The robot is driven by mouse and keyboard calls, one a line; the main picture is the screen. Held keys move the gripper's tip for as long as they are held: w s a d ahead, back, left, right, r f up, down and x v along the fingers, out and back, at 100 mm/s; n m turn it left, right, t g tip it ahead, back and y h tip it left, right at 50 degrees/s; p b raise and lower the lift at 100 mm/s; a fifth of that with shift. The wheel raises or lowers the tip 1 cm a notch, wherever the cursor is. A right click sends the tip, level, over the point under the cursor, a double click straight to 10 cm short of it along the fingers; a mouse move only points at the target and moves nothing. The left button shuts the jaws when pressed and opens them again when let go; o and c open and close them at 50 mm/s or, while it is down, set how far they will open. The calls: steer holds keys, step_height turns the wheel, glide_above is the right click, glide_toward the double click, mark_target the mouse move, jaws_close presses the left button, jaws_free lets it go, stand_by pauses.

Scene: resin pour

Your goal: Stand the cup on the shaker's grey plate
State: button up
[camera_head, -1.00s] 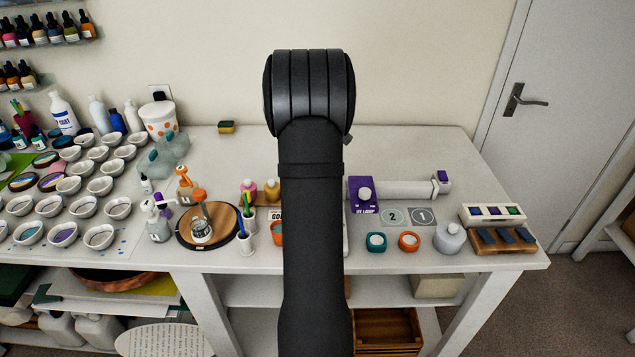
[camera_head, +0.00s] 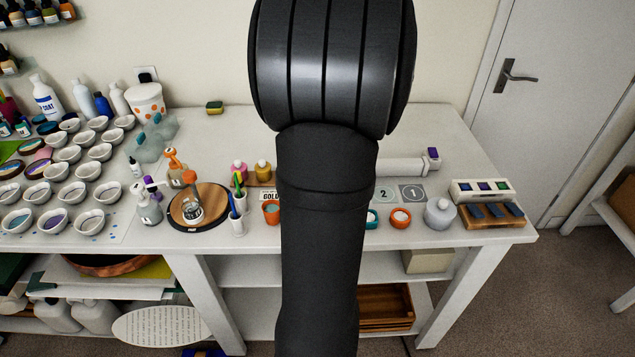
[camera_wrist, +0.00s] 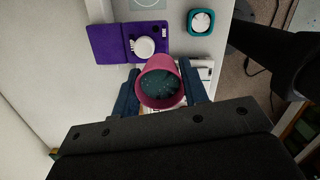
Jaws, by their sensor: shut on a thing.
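In the wrist view a pink cup (camera_wrist: 160,101) holds dark teal, speckled liquid. The two dark blue fingers of my gripper (camera_wrist: 159,70) are shut on it, one on each side. I look down into the cup from above, and how far it is from the surface below cannot be told. A pale block (camera_wrist: 205,70) with a grey top shows partly behind the cup and the fingers; it may be the shaker, but most of it is hidden. In the head view my arm hides my gripper, the cup and this spot.
An open purple case (camera_wrist: 107,44) with a white round part and a teal jar (camera_wrist: 201,22) lie beyond the cup.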

steer(key=s, duration=0.4)
steer(key=w+a+f, duration=0.2)
steer(key=a, duration=0.1)
steer(key=w+a+f, duration=0.1)
steer(key=a+f, duration=0.1)
steer(key=a, duration=0.1)
steer(key=w+a+f, duration=0.1)
steer(key=w+a, duration=0.1)
steer(key=a, duration=0.1)
steer(key=shift+w+a+f, duration=0.2)
steer(key=shift+w+f, duration=0.15)
steer(key=shift+f, duration=2.05)
steer(key=o, duration=0.6)
steer(key=shift+f, duration=0.15)
steer(key=o, duration=0.3)
steer(key=shift+o, duration=0.2)
